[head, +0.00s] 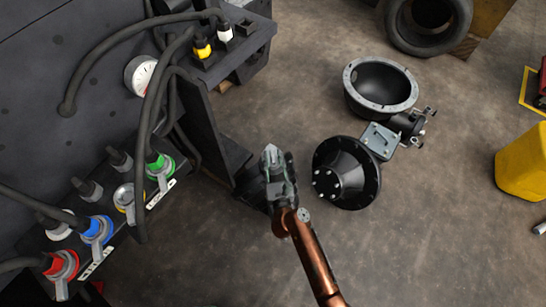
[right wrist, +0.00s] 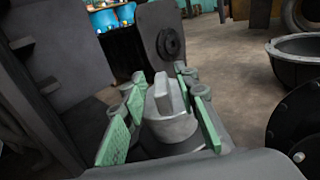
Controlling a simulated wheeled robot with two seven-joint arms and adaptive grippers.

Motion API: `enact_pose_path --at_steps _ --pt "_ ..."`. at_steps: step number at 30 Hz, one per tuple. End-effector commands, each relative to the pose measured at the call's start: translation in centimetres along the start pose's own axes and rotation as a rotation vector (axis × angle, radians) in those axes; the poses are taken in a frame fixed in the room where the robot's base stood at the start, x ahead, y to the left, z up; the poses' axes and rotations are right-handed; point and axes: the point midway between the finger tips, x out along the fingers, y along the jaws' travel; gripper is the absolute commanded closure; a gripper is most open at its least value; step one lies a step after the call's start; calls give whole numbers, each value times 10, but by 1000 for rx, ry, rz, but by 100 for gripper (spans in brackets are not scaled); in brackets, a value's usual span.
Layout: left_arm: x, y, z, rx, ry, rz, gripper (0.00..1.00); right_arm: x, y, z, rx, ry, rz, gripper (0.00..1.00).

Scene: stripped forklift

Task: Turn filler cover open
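The filler cover (right wrist: 172,115) is a grey round cap with a raised upright ridge. It shows in the right wrist view, between the green-padded fingers of my right gripper (right wrist: 164,108). The fingers stand apart, one on each side of the cap, with a small gap beside the ridge. Contact with the cap's lower sides cannot be made out. In the head view my right gripper (head: 272,158) is at the middle, pointing at the edge of the dark machine frame, and mostly hides the cover. My left gripper is not in view.
The dark forklift body (head: 60,90) fills the left, with hoses and coloured couplings (head: 95,230). A black flanged axle part (head: 345,172) and a round housing (head: 380,85) lie on the floor to the right. A yellow container (head: 522,160) stands at far right. Floor at bottom right is clear.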

Motion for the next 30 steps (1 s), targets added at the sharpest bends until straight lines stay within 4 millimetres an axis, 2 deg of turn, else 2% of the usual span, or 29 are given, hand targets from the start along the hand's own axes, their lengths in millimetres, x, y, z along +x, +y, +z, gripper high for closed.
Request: enact_pose_path --at_steps 1,11,30 --pt "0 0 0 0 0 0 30 0 0 0 0 0 0 77" --pt "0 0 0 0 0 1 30 0 0 0 0 0 0 100" --pt "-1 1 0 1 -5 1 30 -1 -4 0 -1 0 1 100"
